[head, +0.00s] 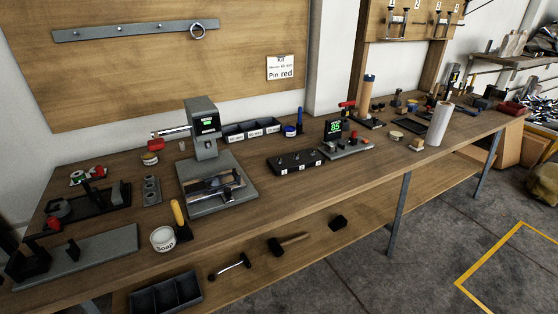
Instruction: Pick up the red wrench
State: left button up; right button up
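I cannot clearly make out a red wrench in the head view. Several small red items lie on the wooden workbench (290,205). A red-topped item (347,104) lies toward the back, left of an upright tan cylinder (368,92). Another red part (117,192) sits on a black fixture at the left end. A dark tool with a light shaft (230,266) lies on the lower shelf, and it does not look red. Neither of my grippers can be made out in this view.
A grey press-like machine (205,130) stands on the left half of the bench. A white soap tub (163,239) is near the front edge. A white roll (439,124) stands at right. A hammer (287,242) lies on the shelf below. The floor at right is open.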

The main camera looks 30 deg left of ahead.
aim_at(345, 113)
jog(key=i+l+u, duration=0.1)
jog(key=i+l, duration=0.55)
jog(key=i+l+u, duration=0.15)
jog(key=i+l, duration=0.15)
jog(key=l, duration=0.15)
jog(key=i+l+u, duration=0.1)
jog(key=i+l, duration=0.15)
jog(key=l, duration=0.15)
jog(key=i+l, duration=0.3)
jog(key=l, duration=0.15)
jog(key=i+l+u, duration=0.15)
jog(key=l, duration=0.3)
jog(key=i, duration=0.1)
